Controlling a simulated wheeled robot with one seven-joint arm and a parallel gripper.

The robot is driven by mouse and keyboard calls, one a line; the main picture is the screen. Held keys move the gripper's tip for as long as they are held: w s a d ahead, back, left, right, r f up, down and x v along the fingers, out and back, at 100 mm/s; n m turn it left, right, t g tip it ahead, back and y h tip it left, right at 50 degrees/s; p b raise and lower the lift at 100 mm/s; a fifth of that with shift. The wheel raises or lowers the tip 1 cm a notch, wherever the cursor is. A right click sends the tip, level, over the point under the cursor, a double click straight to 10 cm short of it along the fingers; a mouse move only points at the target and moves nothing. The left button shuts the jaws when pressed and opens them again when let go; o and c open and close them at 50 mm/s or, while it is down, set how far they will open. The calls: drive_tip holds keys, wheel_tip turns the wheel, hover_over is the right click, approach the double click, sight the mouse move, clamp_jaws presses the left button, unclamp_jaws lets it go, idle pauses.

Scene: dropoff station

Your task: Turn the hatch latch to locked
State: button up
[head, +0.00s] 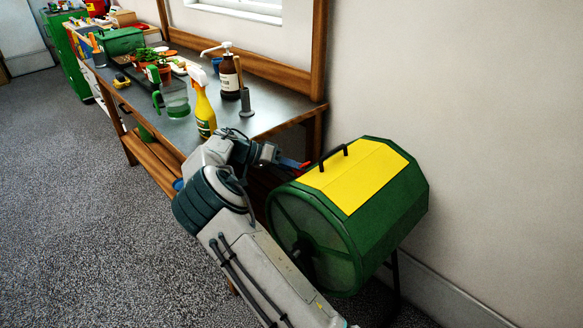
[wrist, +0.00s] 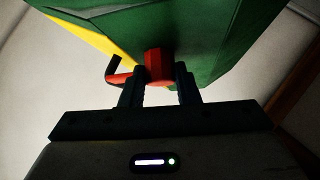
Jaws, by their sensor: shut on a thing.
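A green drum-shaped composter (head: 390,215) with a yellow hatch (head: 352,177) and a black handle (head: 333,156) on top stands against the wall at the right in the head view. In the wrist view the green body (wrist: 220,35) and a strip of the yellow hatch (wrist: 85,38) fill the top. A red latch (wrist: 158,66) sits at the green body's edge, between the two dark fingers of my gripper (wrist: 160,88), which is shut on it. In the head view only a bit of red (head: 304,165) shows past my gripper. The latch's exact angle is hard to tell.
A workbench (head: 285,112) runs left of the composter. A yellow spray bottle (head: 204,112), a brown pump bottle (head: 229,78), a clear green-handled jug (head: 174,100) and potted plants (head: 150,62) stand on it. The floor (head: 90,210) at the left is clear.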

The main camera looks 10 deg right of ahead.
drive_tip(key=o, duration=1)
drive_tip(key=shift+c, duration=0.2)
drive_tip(key=p+v, duration=0.1)
drive_tip(key=v, duration=1.2)
drive_tip(key=shift+a+r, duration=0.15)
drive_tip(key=shift+a, duration=0.25)
